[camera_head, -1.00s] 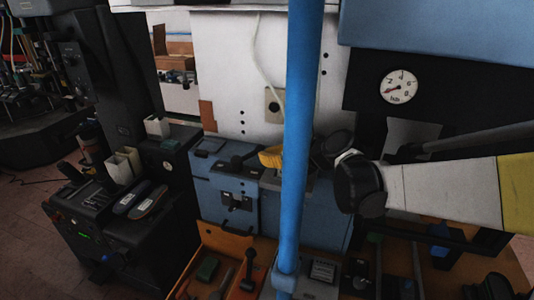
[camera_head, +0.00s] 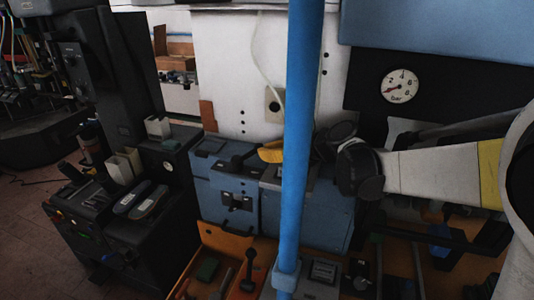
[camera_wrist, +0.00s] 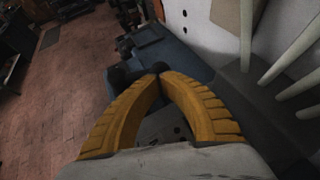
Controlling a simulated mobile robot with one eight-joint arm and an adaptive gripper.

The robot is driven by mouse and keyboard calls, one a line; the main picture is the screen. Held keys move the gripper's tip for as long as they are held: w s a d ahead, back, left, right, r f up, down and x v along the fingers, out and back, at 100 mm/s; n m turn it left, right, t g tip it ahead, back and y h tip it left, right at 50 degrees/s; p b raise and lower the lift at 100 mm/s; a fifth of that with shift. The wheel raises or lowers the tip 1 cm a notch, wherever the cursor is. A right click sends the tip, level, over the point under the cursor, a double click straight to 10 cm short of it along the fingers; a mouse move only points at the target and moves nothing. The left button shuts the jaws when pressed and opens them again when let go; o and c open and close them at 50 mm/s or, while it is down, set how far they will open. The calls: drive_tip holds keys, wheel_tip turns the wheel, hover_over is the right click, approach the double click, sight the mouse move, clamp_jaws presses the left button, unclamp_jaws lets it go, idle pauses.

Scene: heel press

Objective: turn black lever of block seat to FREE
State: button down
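A black lever (camera_head: 239,161) with a rounded end lies on top of the left blue block (camera_head: 212,174). I take this block for the block seat, but no FREE marking is legible. My gripper (camera_wrist: 157,77) has two curved yellow fingers whose tips nearly meet. In the head view my gripper (camera_head: 271,152) is just right of the lever, partly behind the blue pole. In the wrist view dark rounded shapes (camera_wrist: 122,76) lie at and just beyond the fingertips, probably the lever. I cannot tell whether they touch, and nothing clearly shows between the fingers.
A blue vertical pole (camera_head: 299,130) crosses the head view. A second blue block (camera_head: 325,215) stands right of the first. An orange tray (camera_head: 217,238) with tools lies in front. A white panel (camera_head: 222,70) rises behind. A black machine (camera_head: 130,225) stands left.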

drive_tip(key=shift+w+a, duration=0.3)
drive_tip(key=shift+w, duration=0.3)
drive_tip(key=shift+w+a, duration=0.3)
drive_tip(key=shift+w, duration=0.25)
drive_tip(key=shift+w+a, duration=0.85)
drive_tip(key=shift+w, duration=0.1)
drive_tip(key=shift+w+a+g, duration=0.25)
drive_tip(key=shift+a+g, duration=0.05)
drive_tip(key=n+g, duration=0.1)
drive_tip(key=a+n+y, duration=0.1)
drive_tip(key=shift+w+n+g+y, duration=0.3)
drive_tip(key=shift+w+n+g, duration=0.05)
drive_tip(key=shift+n+g, duration=0.05)
drive_tip(key=shift+w+a+f, duration=0.1)
drive_tip(key=shift+w+a, duration=0.1)
drive_tip(key=shift+s+a+r+n+g+y, duration=0.2)
drive_tip(key=shift+a+n+g+y, duration=0.1)
drive_tip(key=shift+a+n+g, duration=0.3)
drive_tip(key=shift+w+a+f, duration=0.15)
drive_tip(key=shift+w+a, duration=0.1)
drive_tip(key=shift+w, duration=0.1)
drive_tip(key=shift+s+a, duration=0.15)
drive_tip(key=shift+a, duration=0.1)
